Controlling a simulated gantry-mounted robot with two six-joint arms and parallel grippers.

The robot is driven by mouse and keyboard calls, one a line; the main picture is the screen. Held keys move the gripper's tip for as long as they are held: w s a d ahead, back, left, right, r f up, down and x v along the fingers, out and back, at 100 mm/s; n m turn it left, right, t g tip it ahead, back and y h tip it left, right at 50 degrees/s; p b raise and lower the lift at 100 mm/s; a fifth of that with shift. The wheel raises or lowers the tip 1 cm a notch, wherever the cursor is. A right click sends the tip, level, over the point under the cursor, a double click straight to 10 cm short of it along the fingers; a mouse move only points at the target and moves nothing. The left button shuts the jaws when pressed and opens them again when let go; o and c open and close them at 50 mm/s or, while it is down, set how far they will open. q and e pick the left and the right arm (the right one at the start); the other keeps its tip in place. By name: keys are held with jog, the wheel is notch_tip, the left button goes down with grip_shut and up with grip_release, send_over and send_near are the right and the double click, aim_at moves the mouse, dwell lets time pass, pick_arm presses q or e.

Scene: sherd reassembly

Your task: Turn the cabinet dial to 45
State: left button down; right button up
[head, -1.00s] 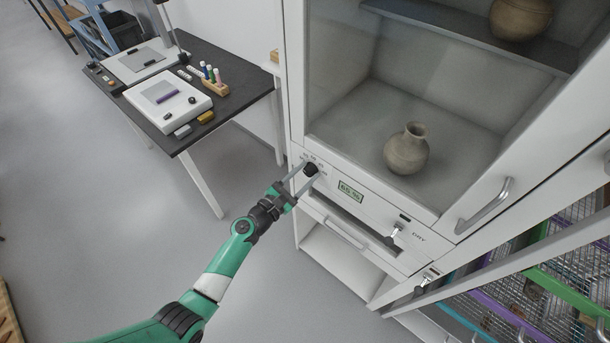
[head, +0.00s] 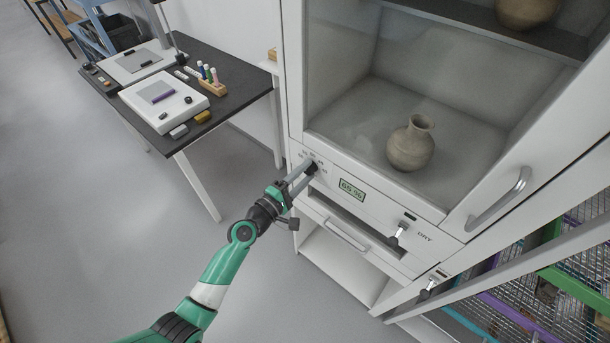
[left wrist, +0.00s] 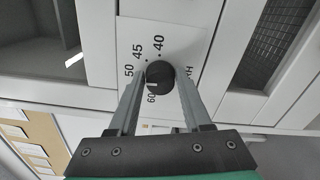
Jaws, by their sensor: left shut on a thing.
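The dial (head: 312,167) is a dark round knob on the cabinet's front panel, left of the green display (head: 351,190). The display appears to read 65 %. My left gripper (head: 307,173) is shut on the dial, one finger on each side. In the left wrist view the dial (left wrist: 160,74) sits between the fingertips, with printed marks 40, 45, 50 and 60 around it. A pale mark on the knob seems to face the 60 side, away from 45. The fingers partly hide the scale. My right gripper is not in view.
The white cabinet (head: 470,225) holds a clay pot (head: 411,145) behind glass. A handle (head: 499,198) and a key-like knob (head: 398,233) project from its front. A dark-topped table (head: 236,98) stands to the left. The floor between is clear.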

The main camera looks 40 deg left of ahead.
pick_arm(q)
jog(key=m+b, duration=0.1)
jog(key=m, duration=0.1)
jog(key=m+b, duration=0.1)
jog(key=m, duration=0.1)
jog(key=shift+f, duration=0.3)
jog(key=shift+m+b, duration=0.9)
jog(key=shift+m, duration=1.3)
jog(key=shift+r, duration=0.1)
jog(key=shift+c, duration=1.8)
grip_release()
